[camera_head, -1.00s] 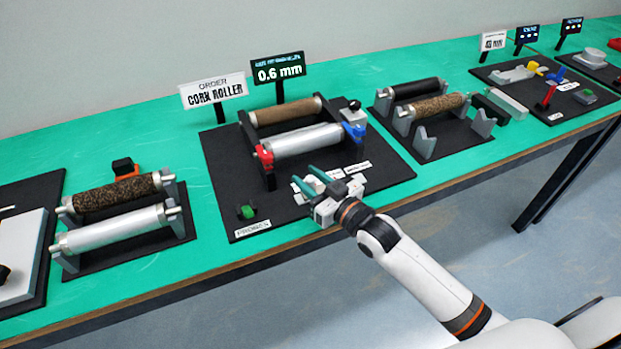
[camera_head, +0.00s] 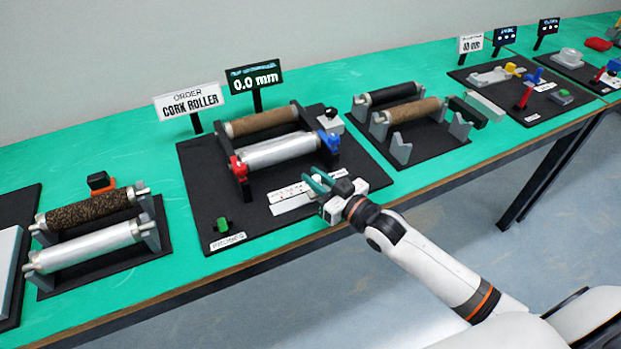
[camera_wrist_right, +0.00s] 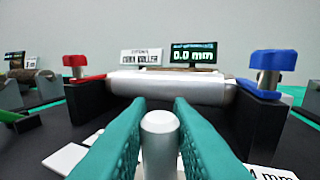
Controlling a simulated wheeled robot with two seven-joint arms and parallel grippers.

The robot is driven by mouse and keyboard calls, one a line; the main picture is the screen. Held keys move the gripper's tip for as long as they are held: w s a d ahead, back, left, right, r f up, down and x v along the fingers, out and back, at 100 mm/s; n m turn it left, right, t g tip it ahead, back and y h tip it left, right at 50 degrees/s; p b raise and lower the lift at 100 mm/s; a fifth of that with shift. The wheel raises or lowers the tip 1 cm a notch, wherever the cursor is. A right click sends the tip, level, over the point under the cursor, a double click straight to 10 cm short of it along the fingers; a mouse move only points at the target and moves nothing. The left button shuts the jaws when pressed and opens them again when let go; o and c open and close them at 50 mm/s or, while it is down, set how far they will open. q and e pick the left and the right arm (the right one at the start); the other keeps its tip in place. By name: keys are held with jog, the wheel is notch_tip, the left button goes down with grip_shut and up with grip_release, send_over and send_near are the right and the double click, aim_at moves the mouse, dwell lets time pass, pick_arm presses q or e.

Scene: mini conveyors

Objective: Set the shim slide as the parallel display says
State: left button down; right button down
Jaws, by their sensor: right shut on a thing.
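The parallel display (camera_head: 254,77) is a black sign on a post behind the roller stand. It reads 0.0 mm, also in the right wrist view (camera_wrist_right: 193,55); its small top line is unreadable. The shim slide's rounded silver post (camera_wrist_right: 160,145) stands upright between the teal fingers of my right gripper (camera_head: 318,183), which is shut on it. The slide's lower part is hidden by the fingers. My left gripper is not in view.
The stand holds a cork-brown roller (camera_head: 262,121) and a silver roller (camera_head: 280,151), with a red clamp (camera_head: 238,167) and a blue clamp (camera_head: 330,141) in front. A green button (camera_head: 222,224) sits front left. An order sign (camera_head: 188,101) reads CORK ROLLER.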

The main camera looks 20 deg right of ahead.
jog(key=shift+d, duration=0.2)
jog(key=c, duration=1.3)
grip_release()
jog(key=shift+d, duration=0.15)
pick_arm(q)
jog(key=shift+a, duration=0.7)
pick_arm(e)
jog(key=shift+s, duration=0.15)
pick_arm(q)
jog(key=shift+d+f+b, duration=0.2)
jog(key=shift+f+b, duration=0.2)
jog(key=shift+b, duration=0.05)
pick_arm(e)
jog(key=v, duration=1.1)
jog(key=shift+s+d, duration=0.1)
jog(key=shift+s, duration=0.25)
